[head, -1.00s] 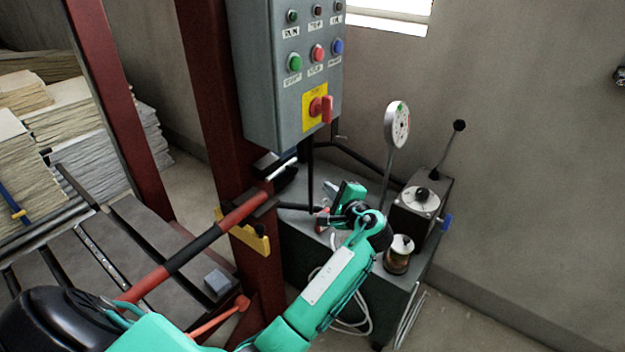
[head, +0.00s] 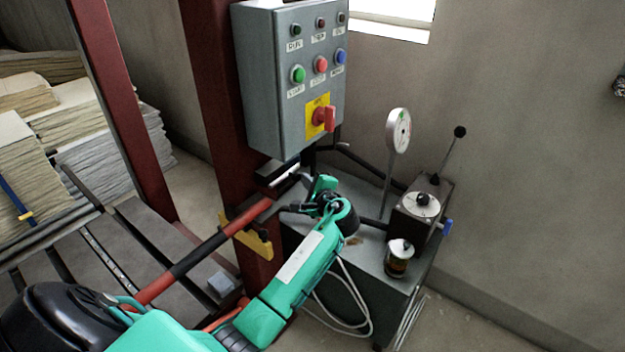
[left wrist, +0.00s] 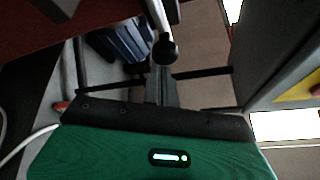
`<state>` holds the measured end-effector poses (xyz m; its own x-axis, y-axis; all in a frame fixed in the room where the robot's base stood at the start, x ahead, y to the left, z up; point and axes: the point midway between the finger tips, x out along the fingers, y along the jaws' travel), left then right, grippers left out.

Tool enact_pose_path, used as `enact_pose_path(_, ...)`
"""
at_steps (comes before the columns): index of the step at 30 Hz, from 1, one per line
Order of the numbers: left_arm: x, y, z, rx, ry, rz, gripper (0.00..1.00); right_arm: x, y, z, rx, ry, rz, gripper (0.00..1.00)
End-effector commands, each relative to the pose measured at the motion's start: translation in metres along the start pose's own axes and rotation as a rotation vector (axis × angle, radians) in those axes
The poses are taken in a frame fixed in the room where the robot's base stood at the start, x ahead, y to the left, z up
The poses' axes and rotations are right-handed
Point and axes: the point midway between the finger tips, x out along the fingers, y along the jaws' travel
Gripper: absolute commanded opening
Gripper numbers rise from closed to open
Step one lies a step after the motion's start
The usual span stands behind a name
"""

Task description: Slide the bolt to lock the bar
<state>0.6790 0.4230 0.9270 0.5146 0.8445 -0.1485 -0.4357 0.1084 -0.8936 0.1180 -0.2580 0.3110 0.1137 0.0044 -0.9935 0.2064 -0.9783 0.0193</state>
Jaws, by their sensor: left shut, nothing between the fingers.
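The bar (head: 205,247) is red with a black grip and runs from lower left up to a yellow bracket (head: 258,245) on the dark red post. The bolt (head: 284,175) is a silver rod in a dark housing on the post, just above the bar's end. In the left wrist view it is a pale rod ending in a round black knob (left wrist: 165,49). My left gripper (head: 284,208) is shut and empty, just below and beside the bolt. In the left wrist view its fingertips (left wrist: 161,70) point at the knob; I cannot tell whether they touch it.
A grey control box (head: 290,75) with buttons and a red switch hangs on the post above the gripper. A dark cabinet (head: 365,295) with a gauge and lever device stands to the right. Paper stacks (head: 95,125) lie at the left.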

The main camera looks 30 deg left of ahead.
Motion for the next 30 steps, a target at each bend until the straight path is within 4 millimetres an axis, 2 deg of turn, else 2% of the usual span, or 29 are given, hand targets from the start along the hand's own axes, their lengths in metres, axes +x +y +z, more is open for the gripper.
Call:
enact_pose_path(8, 0.0, 0.0, 0.0, 0.0, 0.0, 0.0, 0.0, 0.0, -0.006, -0.009, 0.003, 0.011, -0.006, 0.46)
enact_pose_path(12, -0.004, 0.002, 0.006, 0.002, 0.0, 0.001, 0.0, -0.006, -0.006, -0.013, 0.002, 0.017, -0.006, 0.46)
enact_pose_path(13, -0.005, 0.002, 0.009, 0.002, 0.0, 0.001, 0.0, -0.008, -0.004, -0.011, 0.001, 0.017, -0.005, 0.46)
enact_pose_path(15, -0.009, 0.006, 0.017, 0.004, -0.001, 0.002, 0.0, -0.011, 0.001, 0.006, -0.005, -0.002, 0.0, 0.46)
enact_pose_path(19, -0.018, 0.014, 0.032, 0.003, -0.001, 0.002, 0.0, -0.018, 0.0, 0.021, -0.006, -0.014, -0.002, 0.46)
enact_pose_path(24, -0.025, 0.022, 0.043, 0.001, -0.001, 0.001, 0.0, -0.022, -0.002, 0.032, -0.007, -0.021, -0.003, 0.46)
enact_pose_path(30, -0.025, 0.025, 0.044, 0.0, -0.001, 0.0, 0.0, -0.021, -0.002, 0.034, -0.007, -0.021, -0.004, 0.46)
